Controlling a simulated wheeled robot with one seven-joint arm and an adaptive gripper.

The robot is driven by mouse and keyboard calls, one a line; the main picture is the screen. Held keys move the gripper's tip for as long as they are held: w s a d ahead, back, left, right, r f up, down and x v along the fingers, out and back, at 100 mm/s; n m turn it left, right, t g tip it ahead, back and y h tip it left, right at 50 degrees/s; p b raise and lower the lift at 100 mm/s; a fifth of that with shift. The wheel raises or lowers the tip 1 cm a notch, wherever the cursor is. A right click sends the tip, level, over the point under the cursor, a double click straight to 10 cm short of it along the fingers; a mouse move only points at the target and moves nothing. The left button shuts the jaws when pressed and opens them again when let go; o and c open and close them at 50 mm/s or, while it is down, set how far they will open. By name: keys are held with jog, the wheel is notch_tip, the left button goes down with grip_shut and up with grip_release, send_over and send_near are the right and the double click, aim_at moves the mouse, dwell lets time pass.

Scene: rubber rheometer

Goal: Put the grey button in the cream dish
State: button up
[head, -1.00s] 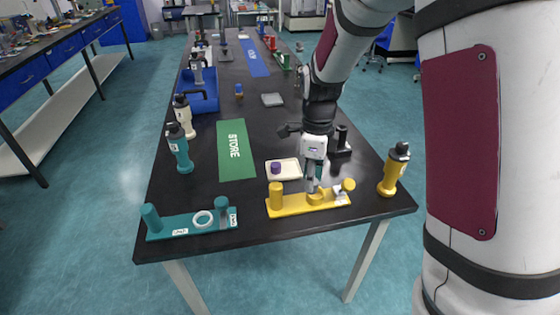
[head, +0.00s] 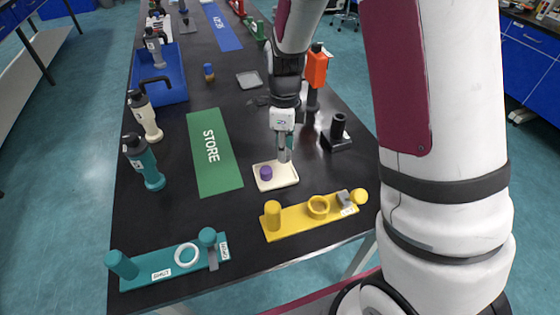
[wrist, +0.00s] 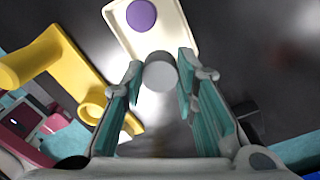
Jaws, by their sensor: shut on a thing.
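The cream dish (head: 291,179) lies on the black table and also shows in the wrist view (wrist: 178,27). A purple button (head: 266,173) sits in its left part, and it shows in the wrist view too (wrist: 141,15). My gripper (head: 284,158) is shut on the grey button (wrist: 161,72). In the wrist view the round grey button is between the fingertips, overlapping the near end of the dish. In the head view the fingertips are at the dish's right part; the exact height above it is hard to tell.
A yellow fixture (head: 291,220) with a post, ring and knob lies in front of the dish. A teal fixture (head: 159,270) is at front left. A green STORE mat (head: 216,170) lies left of the dish. A black stand (head: 337,134) and an orange-topped bottle (head: 316,68) stand right.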

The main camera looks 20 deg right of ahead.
jog(key=shift+f, duration=2.7)
jog(key=shift+f, duration=0.1)
jog(key=o, duration=1)
notch_tip(320, 180, up, 12)
jog(key=shift+w+d+r, duration=0.1)
jog(key=shift+r, duration=0.1)
jog(key=s+r+n+t, duration=0.3)
jog(key=s+r+n, duration=1.2)
jog(key=s+n, duration=0.45)
jog(key=s, duration=0.1)
jog(key=s+n+t, duration=0.1)
jog(key=s+n, duration=0.3)
jog(key=s, duration=0.1)
jog(key=shift+d, duration=0.15)
